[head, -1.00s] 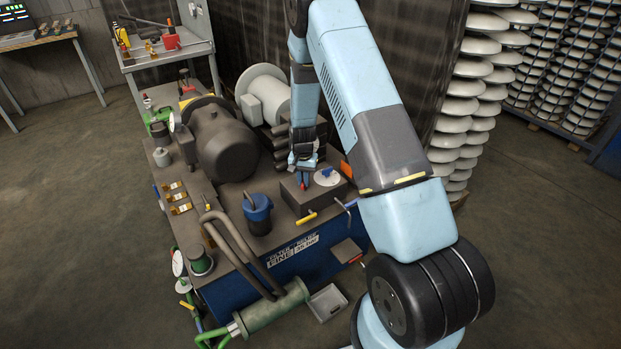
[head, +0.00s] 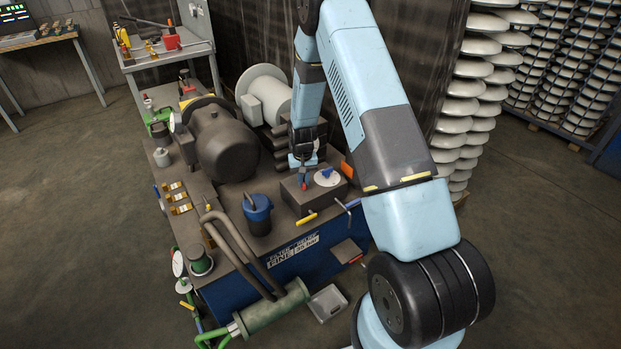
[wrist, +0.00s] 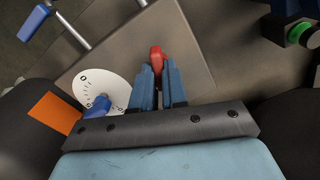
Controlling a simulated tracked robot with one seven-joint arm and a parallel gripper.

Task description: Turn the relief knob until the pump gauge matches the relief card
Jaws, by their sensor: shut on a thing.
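A red knob (wrist: 156,56) stands on the dark block (wrist: 190,30) on top of the pump unit. My gripper (wrist: 157,80) points down at it, its two blue fingers close on either side of the red knob; in the head view my gripper (head: 304,178) is over the block's left part.
A white dial (head: 327,178) with a blue knob lies right beside my gripper. A yellow handle (head: 306,219) and a blue-handled lever (head: 350,204) stick out in front. A blue-topped canister (head: 258,210) stands at left. Insulator stacks (head: 465,105) rise at right.

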